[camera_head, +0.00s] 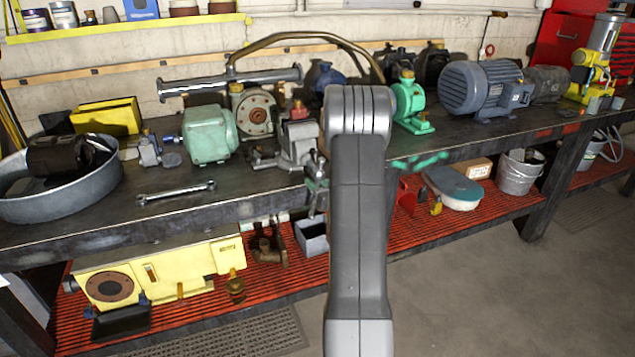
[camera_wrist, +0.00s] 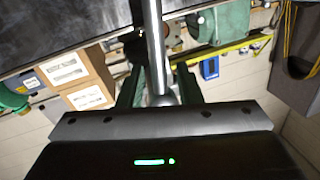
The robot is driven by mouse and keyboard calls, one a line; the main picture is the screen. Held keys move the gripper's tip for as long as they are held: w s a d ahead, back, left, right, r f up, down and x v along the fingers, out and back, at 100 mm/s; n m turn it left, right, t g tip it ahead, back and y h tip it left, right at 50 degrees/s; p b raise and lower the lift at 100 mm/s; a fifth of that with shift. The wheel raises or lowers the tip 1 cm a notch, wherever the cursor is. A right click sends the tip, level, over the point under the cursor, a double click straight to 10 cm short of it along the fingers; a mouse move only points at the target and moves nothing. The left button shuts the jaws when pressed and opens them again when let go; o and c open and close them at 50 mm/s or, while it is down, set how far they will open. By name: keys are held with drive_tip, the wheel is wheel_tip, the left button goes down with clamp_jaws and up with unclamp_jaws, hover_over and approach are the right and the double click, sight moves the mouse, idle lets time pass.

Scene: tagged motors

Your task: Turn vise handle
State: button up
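The grey bench vise (camera_head: 297,146) sits at the front edge of the workbench in the head view, partly hidden by my arm. In the wrist view a shiny metal rod with a rounded end, which looks like the vise handle (camera_wrist: 155,50), reaches down from the top edge between my fingers. My gripper (camera_wrist: 160,85) is open, with one finger on each side of the rod and gaps between. In the head view my arm hides most of the gripper and handle.
The workbench (camera_head: 235,187) holds a wrench (camera_head: 176,193), a pale green motor (camera_head: 209,134), a round metal pan (camera_head: 85,195) and a green pump (camera_head: 410,105). A red slatted lower shelf (camera_head: 490,205) runs below. Open floor lies in front at right.

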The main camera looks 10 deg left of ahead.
drive_tip(key=shift+w, duration=0.1)
clamp_jaws()
drive_tip(key=shift+f+b, duration=0.1)
drive_tip(key=shift+b, duration=0.25)
drive_tip(key=shift+f+n+b, duration=0.15)
drive_tip(key=shift+n+b, duration=0.25)
drive_tip(key=shift+b, duration=0.6)
drive_tip(key=shift+w+d+n+b, duration=0.15)
drive_tip(key=shift+n+b, duration=0.35)
drive_tip(key=shift+b, duration=0.45)
drive_tip(key=shift+r, duration=0.2)
